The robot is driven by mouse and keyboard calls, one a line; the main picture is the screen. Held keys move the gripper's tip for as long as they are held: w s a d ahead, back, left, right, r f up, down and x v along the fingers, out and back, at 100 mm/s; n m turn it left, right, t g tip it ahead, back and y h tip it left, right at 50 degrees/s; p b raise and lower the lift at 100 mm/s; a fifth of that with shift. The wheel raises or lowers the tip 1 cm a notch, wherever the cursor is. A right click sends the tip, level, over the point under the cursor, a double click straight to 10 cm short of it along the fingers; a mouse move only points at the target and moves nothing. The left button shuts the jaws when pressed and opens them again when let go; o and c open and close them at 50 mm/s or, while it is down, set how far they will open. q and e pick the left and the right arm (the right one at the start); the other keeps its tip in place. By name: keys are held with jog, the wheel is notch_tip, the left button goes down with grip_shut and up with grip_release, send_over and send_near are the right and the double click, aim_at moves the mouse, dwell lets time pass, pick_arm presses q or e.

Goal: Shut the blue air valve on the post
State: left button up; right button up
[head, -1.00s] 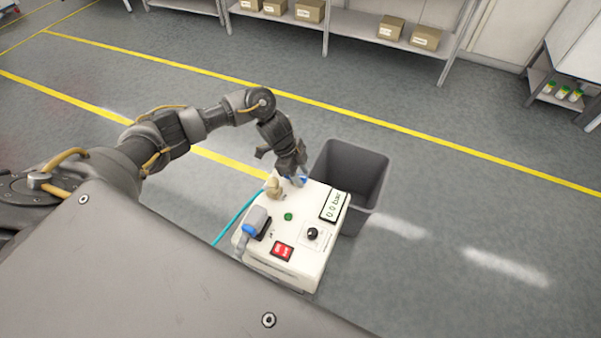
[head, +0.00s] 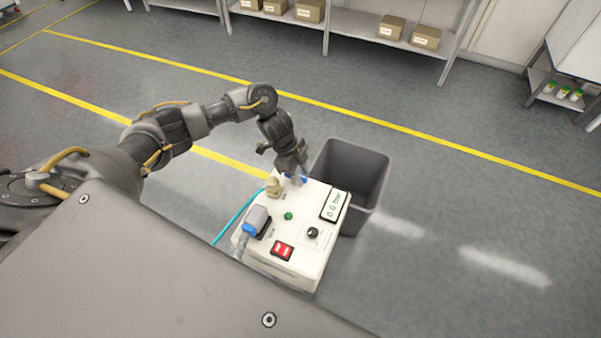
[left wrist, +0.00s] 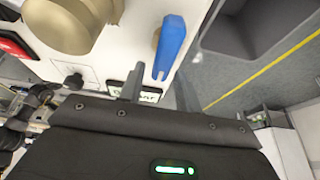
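The blue valve handle (head: 303,179) sits at the far edge of the white control box, partly hidden by my left gripper (head: 297,174). In the left wrist view, the blue handle (left wrist: 170,45) is a long lever on the white box face, and its near end lines up with the gap between my fingers. My left gripper (left wrist: 158,90) is open there, with its two fingers apart. I cannot tell whether the fingers touch the lever. My right gripper is not in view.
The white box (head: 290,262) carries a brass fitting (head: 274,187), a grey-blue connector (head: 257,221), a red switch (head: 282,250), a black knob (head: 313,233) and a display (head: 334,205) reading 0.0 bar. A grey bin (head: 372,197) stands right behind it. Shelves line the back.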

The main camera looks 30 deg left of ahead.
pick_arm(q)
jog(key=shift+o, duration=0.4)
jog(key=shift+r, duration=0.1)
jog(key=shift+a+r, duration=0.1)
jog(key=shift+r, duration=0.15)
jog(key=v, duration=1)
jog(key=shift+b, duration=0.45)
